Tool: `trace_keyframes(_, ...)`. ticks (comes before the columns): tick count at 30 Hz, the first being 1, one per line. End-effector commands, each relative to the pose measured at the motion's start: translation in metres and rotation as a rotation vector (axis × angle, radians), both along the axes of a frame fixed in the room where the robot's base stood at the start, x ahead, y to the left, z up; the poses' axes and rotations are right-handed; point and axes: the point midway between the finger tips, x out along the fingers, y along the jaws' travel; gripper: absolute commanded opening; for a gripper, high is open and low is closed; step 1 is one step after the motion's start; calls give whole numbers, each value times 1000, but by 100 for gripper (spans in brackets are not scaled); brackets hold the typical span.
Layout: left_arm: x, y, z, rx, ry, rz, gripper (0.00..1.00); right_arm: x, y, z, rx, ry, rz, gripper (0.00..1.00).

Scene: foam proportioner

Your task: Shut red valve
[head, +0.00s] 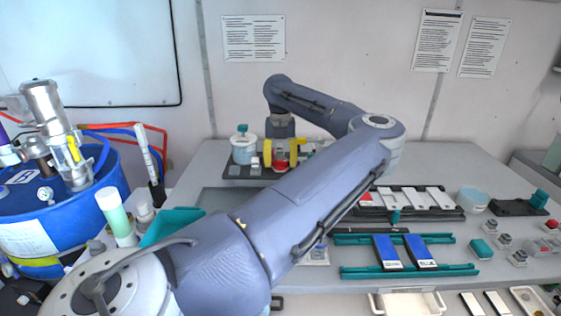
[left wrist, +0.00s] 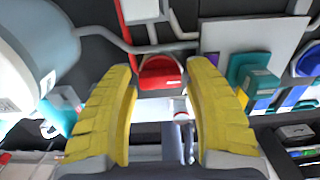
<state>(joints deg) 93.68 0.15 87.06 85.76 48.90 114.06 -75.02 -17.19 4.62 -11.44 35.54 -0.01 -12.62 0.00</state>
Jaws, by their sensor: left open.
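A small red part that looks like the red valve (head: 281,158) shows on the dark tray at the back of the bench, between my left gripper's yellow fingers in the head view. In the left wrist view a rounded red part (left wrist: 160,70) lies ahead, between the fingertips in the picture; it looks like the same valve. My left gripper (head: 282,150) points down over the tray, its fingers apart and empty. In the left wrist view the gripper (left wrist: 164,80) shows a wide gap. I cannot tell whether either finger touches the valve. My right gripper is not in view.
A white tub with a teal cap (head: 243,149) stands just left of the gripper. A blue drum (head: 60,215) with a metal pump is at the left. Teal rails with blue blocks (head: 388,252) lie at the right front. My arm hides the middle of the bench.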

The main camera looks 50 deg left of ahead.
Motion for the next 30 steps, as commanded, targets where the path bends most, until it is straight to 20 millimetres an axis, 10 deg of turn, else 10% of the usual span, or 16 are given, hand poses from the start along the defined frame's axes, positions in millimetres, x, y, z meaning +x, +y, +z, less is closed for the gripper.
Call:
trace_keyframes(5,0,0,0,0,0,0,55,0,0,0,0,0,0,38)
trace_keyframes(18,0,0,0,0,0,0,6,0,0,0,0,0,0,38)
trace_keyframes(30,0,0,0,0,1,109,5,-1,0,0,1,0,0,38)
